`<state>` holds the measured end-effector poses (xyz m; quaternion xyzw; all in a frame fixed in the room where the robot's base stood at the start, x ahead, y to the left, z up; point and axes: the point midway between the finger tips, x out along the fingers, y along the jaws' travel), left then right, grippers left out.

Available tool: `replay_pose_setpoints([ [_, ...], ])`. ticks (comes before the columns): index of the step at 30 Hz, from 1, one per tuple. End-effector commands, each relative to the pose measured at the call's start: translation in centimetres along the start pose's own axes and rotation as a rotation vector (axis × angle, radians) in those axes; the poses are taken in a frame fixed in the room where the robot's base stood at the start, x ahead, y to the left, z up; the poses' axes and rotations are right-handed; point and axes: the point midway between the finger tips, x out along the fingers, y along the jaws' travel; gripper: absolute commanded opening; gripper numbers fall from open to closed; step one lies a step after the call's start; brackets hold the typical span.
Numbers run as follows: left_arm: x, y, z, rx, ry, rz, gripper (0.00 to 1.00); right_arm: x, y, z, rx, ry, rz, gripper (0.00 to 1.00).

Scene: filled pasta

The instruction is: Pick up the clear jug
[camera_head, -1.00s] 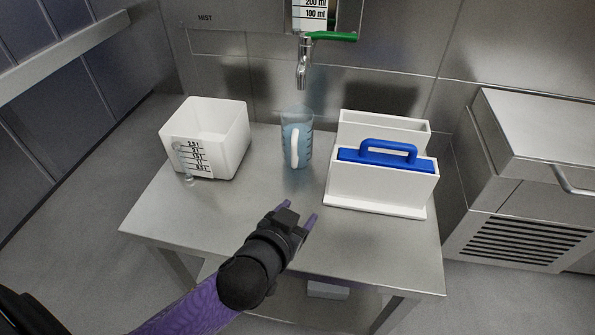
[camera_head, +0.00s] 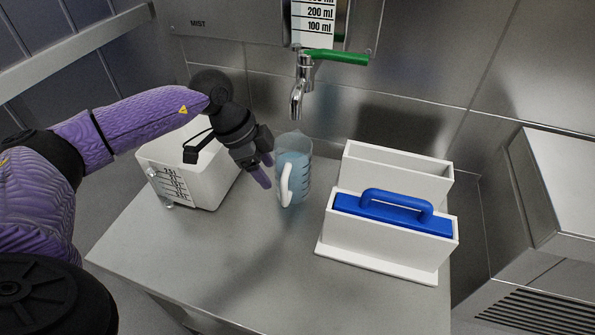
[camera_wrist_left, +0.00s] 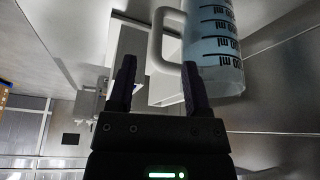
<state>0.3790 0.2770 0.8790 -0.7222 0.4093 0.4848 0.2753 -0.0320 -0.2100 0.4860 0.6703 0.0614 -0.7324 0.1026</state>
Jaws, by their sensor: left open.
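The clear jug (camera_head: 299,172), with bluish liquid, black marks and a white handle (camera_head: 286,185), stands upright on the steel table (camera_head: 255,270) below the tap. My left gripper (camera_head: 265,172) is just left of the jug, pointing down toward its handle side. It is open and empty. In the left wrist view, the jug (camera_wrist_left: 215,50) is at upper right, and its handle (camera_wrist_left: 158,40) shows ahead of the gap between the open fingertips (camera_wrist_left: 158,68). I cannot tell whether a finger touches the jug. My right gripper is not in view.
A white measuring bin (camera_head: 205,190) stands left, partly behind my left arm. A white two-slot holder (camera_head: 385,240) with a blue-handled block (camera_head: 395,213) stands right. The metal tap (camera_head: 298,95) with green lever hangs above the jug. The table's front is clear.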

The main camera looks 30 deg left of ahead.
Motion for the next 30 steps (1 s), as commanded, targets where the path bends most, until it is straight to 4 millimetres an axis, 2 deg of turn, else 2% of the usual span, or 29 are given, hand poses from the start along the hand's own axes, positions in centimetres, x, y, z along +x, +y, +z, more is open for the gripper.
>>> replay_pose_setpoints([
  [1,1.6,0.0,0.2,0.001,0.000,0.004,0.63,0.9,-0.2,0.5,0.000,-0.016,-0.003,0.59],
  [5,3.6,0.1,0.1,0.002,0.002,0.004,0.63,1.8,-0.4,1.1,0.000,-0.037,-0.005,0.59],
  [10,7.1,0.3,0.2,0.002,0.003,0.005,0.63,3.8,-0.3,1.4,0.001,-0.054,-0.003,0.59],
  [12,7.6,0.3,0.1,0.002,0.004,0.003,0.63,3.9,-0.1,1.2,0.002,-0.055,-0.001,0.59],
  [17,7.2,0.3,-0.1,0.003,0.005,0.001,0.63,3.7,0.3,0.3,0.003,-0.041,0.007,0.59],
  [26,7.2,0.3,-0.1,0.004,0.006,0.001,0.01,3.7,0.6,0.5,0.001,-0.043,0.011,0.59],
  [30,7.2,0.3,-0.1,0.004,0.006,0.001,0.00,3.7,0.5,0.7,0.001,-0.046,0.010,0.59],
])
